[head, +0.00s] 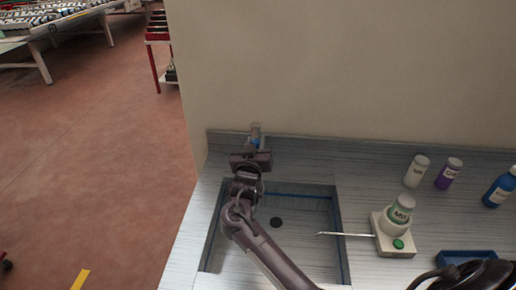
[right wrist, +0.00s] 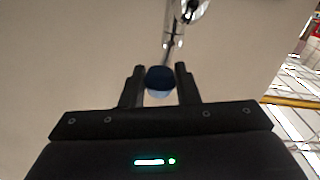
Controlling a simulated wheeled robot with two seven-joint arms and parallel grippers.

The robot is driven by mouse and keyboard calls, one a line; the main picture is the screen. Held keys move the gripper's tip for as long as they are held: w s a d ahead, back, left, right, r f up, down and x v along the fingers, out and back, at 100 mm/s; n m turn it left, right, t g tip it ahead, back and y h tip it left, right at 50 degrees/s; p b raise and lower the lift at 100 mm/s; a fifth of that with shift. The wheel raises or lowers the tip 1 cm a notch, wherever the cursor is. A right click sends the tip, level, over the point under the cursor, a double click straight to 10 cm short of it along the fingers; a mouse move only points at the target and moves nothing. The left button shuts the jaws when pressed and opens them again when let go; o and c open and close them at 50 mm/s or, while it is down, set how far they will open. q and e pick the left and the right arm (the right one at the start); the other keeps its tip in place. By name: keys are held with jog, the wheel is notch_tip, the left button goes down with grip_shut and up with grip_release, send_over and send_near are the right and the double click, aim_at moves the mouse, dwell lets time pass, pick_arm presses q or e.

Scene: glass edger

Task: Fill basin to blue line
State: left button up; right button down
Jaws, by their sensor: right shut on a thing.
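The grey sink basin (head: 340,225) is set in the countertop. A blue line (head: 300,196) runs along its back wall, and a dark round drain (head: 276,222) shows on its floor. I cannot make out any water level. My right arm reaches over the basin, and my right gripper (head: 254,150) is at its back edge, by the tap (head: 256,131). In the right wrist view my right gripper (right wrist: 160,86) is shut on a small blue-and-white knob (right wrist: 160,80) between its fingers. A shiny metal spout (right wrist: 187,12) shows beyond it. My left gripper is not in view.
Right of the basin stands a white dispenser (head: 397,245) with a green button and a thin rod (head: 343,234) reaching over the basin edge. White (head: 416,171), purple (head: 448,173) and blue (head: 499,190) bottles and a blue tray (head: 468,257) are further right. A wall rises behind.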

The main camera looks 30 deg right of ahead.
jog(key=shift+w+a+m+g+h+b, duration=0.3)
jog(key=shift+a+m+g+h+b, duration=0.15)
jog(key=shift+m+g+h, duration=0.3)
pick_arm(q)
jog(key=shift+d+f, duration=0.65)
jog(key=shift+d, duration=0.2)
pick_arm(e)
jog(key=shift+r+h, duration=0.1)
jog(key=shift+h, duration=0.15)
jog(key=c, duration=1.1)
grip_release()
jog(key=shift+c, duration=0.2)
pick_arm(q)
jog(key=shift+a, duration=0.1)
